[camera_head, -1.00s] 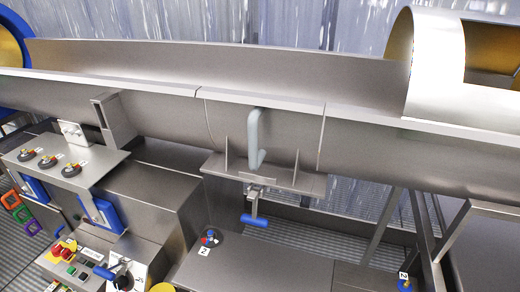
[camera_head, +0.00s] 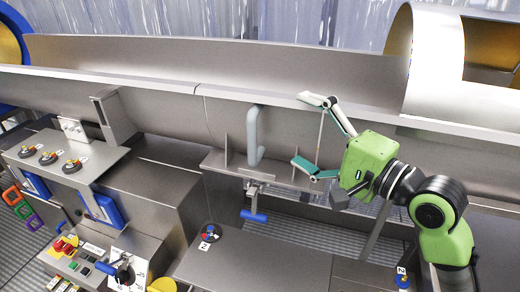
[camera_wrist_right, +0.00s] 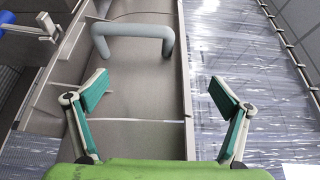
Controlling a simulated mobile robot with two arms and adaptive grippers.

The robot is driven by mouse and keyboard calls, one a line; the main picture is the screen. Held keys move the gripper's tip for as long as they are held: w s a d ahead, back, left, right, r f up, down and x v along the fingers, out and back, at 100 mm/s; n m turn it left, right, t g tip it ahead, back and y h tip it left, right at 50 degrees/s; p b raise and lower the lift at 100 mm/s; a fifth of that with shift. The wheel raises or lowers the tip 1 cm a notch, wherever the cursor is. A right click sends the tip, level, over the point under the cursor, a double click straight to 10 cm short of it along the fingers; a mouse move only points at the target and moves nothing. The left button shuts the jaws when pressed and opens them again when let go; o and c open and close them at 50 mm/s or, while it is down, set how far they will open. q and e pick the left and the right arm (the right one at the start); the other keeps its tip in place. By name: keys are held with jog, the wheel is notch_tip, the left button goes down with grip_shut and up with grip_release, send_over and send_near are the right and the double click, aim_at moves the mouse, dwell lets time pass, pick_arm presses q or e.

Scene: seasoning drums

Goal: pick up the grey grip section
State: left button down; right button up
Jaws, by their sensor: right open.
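The grey grip section (camera_head: 253,138) is a bent tube handle fixed to the front of the steel trough, near the middle of the head view. In the right wrist view it is a grey U-shaped handle (camera_wrist_right: 133,31) ahead of the fingers, slightly left of centre. My right gripper (camera_head: 308,132) is open and empty, to the right of the handle and apart from it. Its green-padded fingers (camera_wrist_right: 158,96) are spread wide in the wrist view. My left gripper is not in view.
A blue-handled latch (camera_head: 254,216) hangs below the handle. The trough rim (camera_head: 150,83) runs across the view behind it. A steel box top (camera_head: 255,265) with a round knob (camera_head: 211,232) lies below. A control panel (camera_head: 95,262) stands at lower left.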

aim_at(264, 116)
jog(key=p+x, duration=0.1)
jog(key=x, duration=0.4)
jog(key=shift+w+a, duration=0.2)
jog(key=shift+w, duration=0.05)
jog(key=p+x, duration=0.3)
jog(key=x, duration=0.1)
jog(key=shift+w+a+f, duration=0.1)
jog(key=shift+a, duration=0.25)
jog(key=shift+w+a+f, duration=0.15)
jog(key=shift+w+a, duration=0.15)
jog(key=shift+s+d, duration=0.1)
jog(key=shift+d, duration=0.05)
jog(key=shift+c, duration=0.4)
